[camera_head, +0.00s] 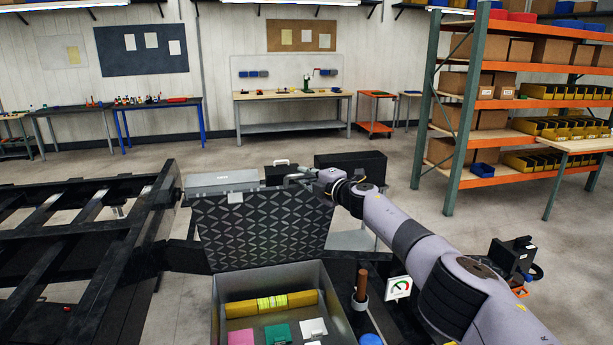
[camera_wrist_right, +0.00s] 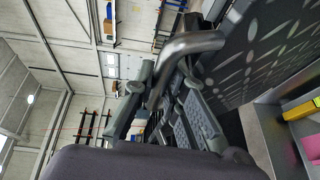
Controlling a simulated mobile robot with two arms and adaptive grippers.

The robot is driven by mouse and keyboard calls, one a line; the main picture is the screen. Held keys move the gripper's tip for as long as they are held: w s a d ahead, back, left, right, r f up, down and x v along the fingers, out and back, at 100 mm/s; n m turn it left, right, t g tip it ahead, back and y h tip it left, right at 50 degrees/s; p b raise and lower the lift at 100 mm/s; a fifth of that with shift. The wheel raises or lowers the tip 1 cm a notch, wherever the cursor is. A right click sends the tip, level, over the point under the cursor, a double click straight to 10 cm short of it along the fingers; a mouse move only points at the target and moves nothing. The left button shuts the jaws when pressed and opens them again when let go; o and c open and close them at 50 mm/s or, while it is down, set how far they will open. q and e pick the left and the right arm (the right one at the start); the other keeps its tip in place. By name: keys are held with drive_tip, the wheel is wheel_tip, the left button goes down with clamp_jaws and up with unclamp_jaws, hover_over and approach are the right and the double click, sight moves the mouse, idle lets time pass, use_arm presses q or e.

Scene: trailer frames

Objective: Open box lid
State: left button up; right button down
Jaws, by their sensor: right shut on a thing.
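A metal box (camera_head: 322,302) stands open at the bottom middle of the head view. Its dark, diamond-patterned lid (camera_head: 262,228) stands raised at the back of the box. My right gripper (camera_head: 302,175) is at the lid's top right edge. In the right wrist view my right gripper (camera_wrist_right: 165,100) is shut on a curved metal handle (camera_wrist_right: 190,44) beside the perforated lid face (camera_wrist_right: 265,50). The fingers partly hide the handle. My left gripper is not in view.
Inside the box lie a yellow tube (camera_head: 245,308), a pink item (camera_head: 241,337) and a green item (camera_head: 278,333). A black slatted frame (camera_head: 85,235) stands left. A gauge (camera_head: 399,288) sits right of the box. Shelving (camera_head: 480,100) stands farther back, with open floor before it.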

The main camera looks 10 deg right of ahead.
drive_tip(key=shift+r, duration=0.15)
drive_tip(key=c, duration=1.7)
unclamp_jaws()
drive_tip(key=shift+a, duration=0.1)
drive_tip(key=v, duration=0.2)
drive_tip(key=shift+s+d, duration=0.25)
drive_tip(key=shift+d, duration=0.1)
drive_tip(key=v, duration=0.9)
drive_tip(key=shift+s+a, duration=0.1)
drive_tip(key=shift+s, duration=0.15)
